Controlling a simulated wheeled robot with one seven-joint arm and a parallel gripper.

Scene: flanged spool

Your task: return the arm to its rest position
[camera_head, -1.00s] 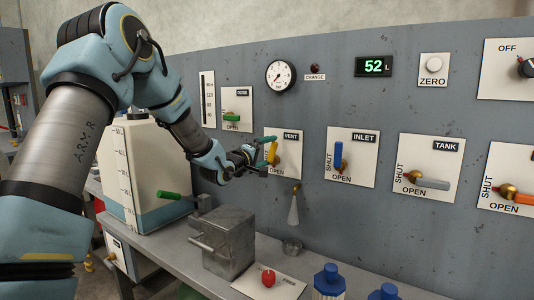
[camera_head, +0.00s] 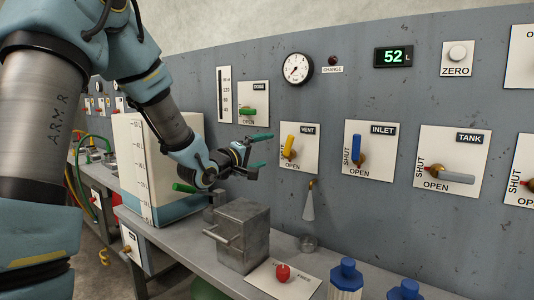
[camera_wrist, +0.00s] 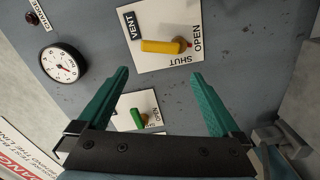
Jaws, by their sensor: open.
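My gripper (camera_head: 264,150) is open and empty, left of the VENT plate (camera_head: 300,165) and in front of the panel. The yellow VENT handle (camera_head: 289,146) stands about upright in the head view, apart from my fingers. The wrist view shows both teal fingers spread, with a clear gap between their tips (camera_wrist: 160,75). There the yellow handle (camera_wrist: 162,46) lies beyond the tips, with nothing held. My arm reaches in from the upper left of the head view and is bent.
A pale tank (camera_head: 140,165) with a green handle stands close under my forearm. A grey metal block (camera_head: 243,235) sits on the bench below my gripper. The INLET (camera_head: 356,150) and TANK (camera_head: 457,177) handles are to the right. A pressure gauge (camera_head: 298,69) is above.

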